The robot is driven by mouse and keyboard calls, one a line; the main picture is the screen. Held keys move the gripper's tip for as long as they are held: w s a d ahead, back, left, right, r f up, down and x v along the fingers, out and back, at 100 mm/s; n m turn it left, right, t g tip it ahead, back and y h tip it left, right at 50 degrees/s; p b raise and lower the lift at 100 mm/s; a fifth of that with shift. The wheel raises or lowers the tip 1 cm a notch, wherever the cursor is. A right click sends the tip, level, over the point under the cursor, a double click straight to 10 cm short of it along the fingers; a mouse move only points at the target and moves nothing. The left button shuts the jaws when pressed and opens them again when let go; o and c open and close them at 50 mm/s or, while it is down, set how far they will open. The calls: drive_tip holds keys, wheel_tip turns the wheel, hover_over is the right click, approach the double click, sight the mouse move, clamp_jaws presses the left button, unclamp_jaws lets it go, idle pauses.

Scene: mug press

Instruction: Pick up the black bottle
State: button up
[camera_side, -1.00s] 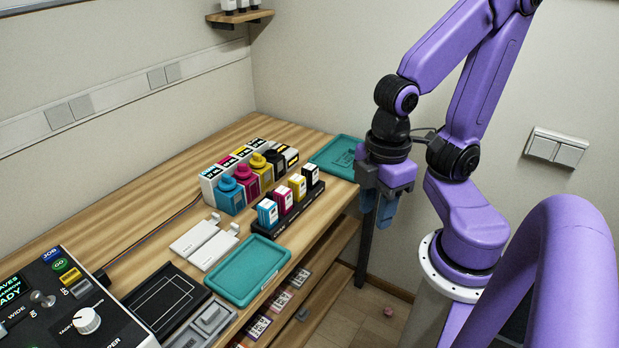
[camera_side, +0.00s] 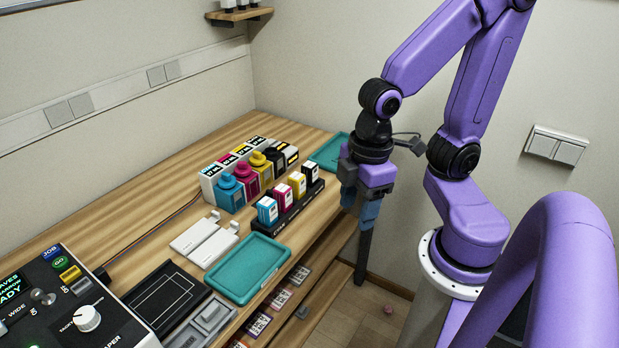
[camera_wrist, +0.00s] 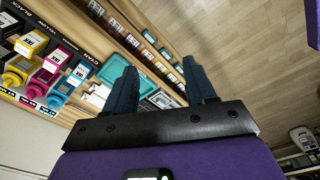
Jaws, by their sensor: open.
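The black bottle (camera_side: 274,160) stands at the far right end of a row of ink bottles on the bench in the side view. It is partly hidden by the yellow bottle (camera_side: 262,167) beside it. I cannot clearly make out the black bottle in the wrist view. My gripper (camera_side: 359,210) hangs with its blue fingers pointing down, right of the bench edge and apart from the bottles. In the wrist view its two fingers (camera_wrist: 161,88) are spread with nothing between them.
A black rack with small cartridges (camera_side: 297,184) stands in front of the bottles. Magenta (camera_side: 246,181) and cyan (camera_side: 229,192) bottles complete the row. Teal trays lie near the front edge (camera_side: 247,268) and at the back right (camera_side: 330,152). A control box (camera_side: 60,300) sits lower left.

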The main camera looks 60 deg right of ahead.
sight(305, 171)
drive_tip(key=w+d+f+m+t, duration=0.1)
drive_tip(key=w+d+f+m, duration=0.1)
drive_tip(key=w+d+f, duration=0.45)
drive_tip(key=w+d+f+m+t, duration=0.2)
drive_tip(key=w+d+f+m, duration=0.15)
drive_tip(key=w, duration=0.65)
drive_tip(key=w+d+f+m+t, duration=0.1)
drive_tip(key=d+f, duration=0.2)
drive_tip(key=d, duration=0.2)
drive_tip(key=d+f+m+t, duration=0.1)
drive_tip(key=d+f+m, duration=0.1)
drive_tip(key=d, duration=0.3)
drive_tip(key=w+d+f+m+t, duration=0.1)
drive_tip(key=d+f, duration=0.4)
drive_tip(key=shift+w, duration=0.3)
drive_tip(key=shift+w+d+m+t, duration=0.2)
drive_tip(key=shift+d+m+t, duration=0.15)
drive_tip(key=shift+t, duration=0.35)
drive_tip(key=r+t, duration=0.1)
drive_tip(key=w+r+m+t, duration=0.1)
drive_tip(key=w+r+t, duration=0.1)
drive_tip(key=r+t, duration=0.1)
drive_tip(key=shift+w+m+h, duration=0.2)
drive_tip(key=shift+m+h, duration=0.1)
drive_tip(key=shift+w+f, duration=0.1)
drive_tip(key=shift+w, duration=0.4)
drive_tip(key=shift+x, duration=3.25)
